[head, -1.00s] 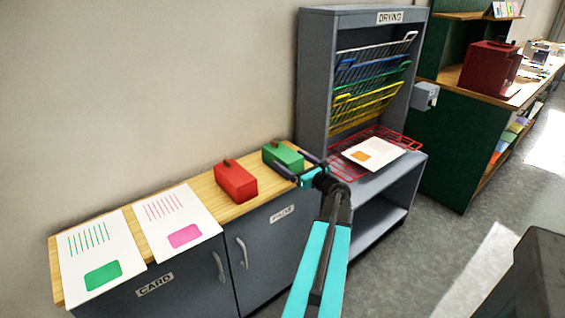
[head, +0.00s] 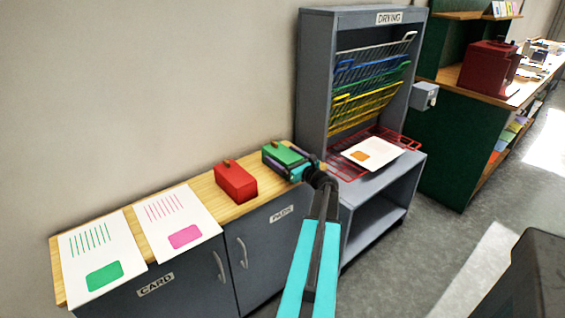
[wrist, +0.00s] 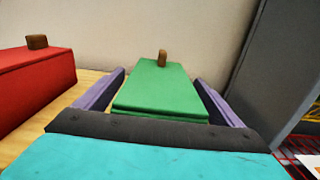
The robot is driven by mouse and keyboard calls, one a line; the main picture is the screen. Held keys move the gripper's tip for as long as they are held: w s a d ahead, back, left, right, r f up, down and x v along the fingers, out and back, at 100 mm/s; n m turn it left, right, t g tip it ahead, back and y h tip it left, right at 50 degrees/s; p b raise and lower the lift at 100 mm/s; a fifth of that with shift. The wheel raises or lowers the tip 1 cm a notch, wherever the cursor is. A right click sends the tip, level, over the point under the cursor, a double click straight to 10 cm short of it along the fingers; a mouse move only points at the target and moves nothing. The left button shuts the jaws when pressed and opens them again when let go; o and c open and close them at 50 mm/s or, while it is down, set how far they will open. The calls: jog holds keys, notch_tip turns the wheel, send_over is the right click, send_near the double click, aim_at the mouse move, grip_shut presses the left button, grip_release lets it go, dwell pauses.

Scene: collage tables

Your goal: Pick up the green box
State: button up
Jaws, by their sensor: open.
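The green box (head: 279,153) with a brown knob stands on the wooden counter top, beside the grey drying rack. In the wrist view the green box (wrist: 160,90) lies between the two purple fingers of my gripper (wrist: 160,92). The fingers are open, one on each side, with a small gap visible at each side. In the head view my gripper (head: 286,158) reaches around the box from the right, and part of the box is hidden behind it. The box rests on the counter.
A red box (head: 236,182) stands just left of the green one; it also shows in the wrist view (wrist: 35,85). Two printed sheets lie further left on the counter (head: 212,200). The drying rack (head: 314,85) rises close on the right, its red shelf holding a sheet (head: 373,152).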

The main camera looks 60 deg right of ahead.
jog(key=shift+w, duration=0.3)
jog(key=shift+c, duration=0.3)
jog(key=c, duration=1.1)
jog(key=shift+r, duration=0.2)
jog(key=shift+r, duration=0.9)
jog(key=shift+s+a+r+b, duration=0.15)
jog(key=shift+s+r+b, duration=0.25)
jog(key=shift+s+r, duration=0.3)
jog(key=v, duration=0.4)
jog(key=d+r+b+v, duration=0.1)
jog(key=v, duration=0.9)
jog(key=shift+s+d+r, duration=0.2)
jog(key=shift+s, duration=0.35)
